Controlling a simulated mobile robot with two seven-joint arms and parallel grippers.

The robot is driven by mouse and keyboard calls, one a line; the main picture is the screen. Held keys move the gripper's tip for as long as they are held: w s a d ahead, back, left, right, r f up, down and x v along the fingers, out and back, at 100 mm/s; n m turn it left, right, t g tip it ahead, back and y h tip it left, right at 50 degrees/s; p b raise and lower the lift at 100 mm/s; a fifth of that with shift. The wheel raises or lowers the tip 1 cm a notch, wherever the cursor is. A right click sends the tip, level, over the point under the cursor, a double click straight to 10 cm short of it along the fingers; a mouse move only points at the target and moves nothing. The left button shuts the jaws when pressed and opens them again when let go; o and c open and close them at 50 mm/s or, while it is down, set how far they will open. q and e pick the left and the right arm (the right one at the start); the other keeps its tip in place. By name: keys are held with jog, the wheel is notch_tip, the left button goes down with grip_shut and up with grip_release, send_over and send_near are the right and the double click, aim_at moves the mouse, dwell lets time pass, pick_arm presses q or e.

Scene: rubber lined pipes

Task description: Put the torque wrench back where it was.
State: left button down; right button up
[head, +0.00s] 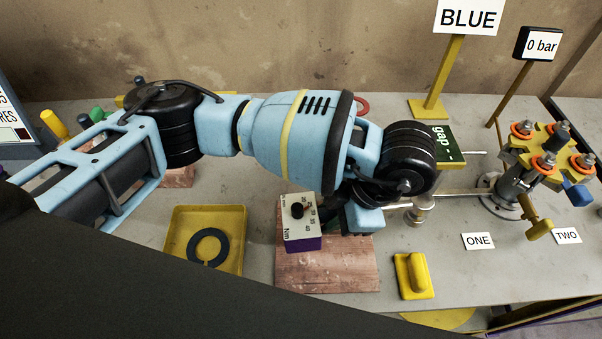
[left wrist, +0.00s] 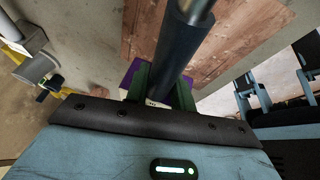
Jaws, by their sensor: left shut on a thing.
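My left gripper (left wrist: 162,88) is shut on the torque wrench (left wrist: 180,48). In the left wrist view its dark handle runs between the green fingers, with a steel shaft at the top. In the head view my left arm hides most of the wrench. A short steel shaft and round head (head: 419,213) show just right of the gripper, apparently its end. Below is a reddish wooden board (head: 325,272); I cannot tell whether the wrench touches it. My right gripper is not in view.
A purple-sided Nm dial box (head: 301,232) stands close left of the gripper. A yellow tray (head: 177,258) holds a dark ring (head: 208,247). A yellow block (head: 413,275) lies right of the board. The bolted flange stand (head: 516,187) and cards ONE (head: 478,241) and TWO (head: 567,236) are farther right.

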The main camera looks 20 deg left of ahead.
pick_arm(q)
jog(key=w+a, duration=0.4)
jog(key=a, duration=0.1)
jog(key=w+a+f, duration=0.1)
jog(key=w+a, duration=0.2)
jog(key=shift+w+a, duration=0.1)
jog(key=shift+a, duration=0.1)
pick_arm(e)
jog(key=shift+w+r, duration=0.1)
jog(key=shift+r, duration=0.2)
pick_arm(q)
jog(key=shift+a, duration=0.1)
jog(key=shift+w+a, duration=0.2)
jog(key=shift+w, duration=0.05)
jog(key=shift+w+a+f+p, duration=0.3)
jog(key=shift+w+a+p, duration=0.05)
jog(key=shift+w+a, duration=0.35)
notch_tip(320, 180, down, 3)
jog(key=shift+r, duration=0.15)
jog(key=c, duration=1.2)
grip_release()
jog(key=shift+s, duration=0.15)
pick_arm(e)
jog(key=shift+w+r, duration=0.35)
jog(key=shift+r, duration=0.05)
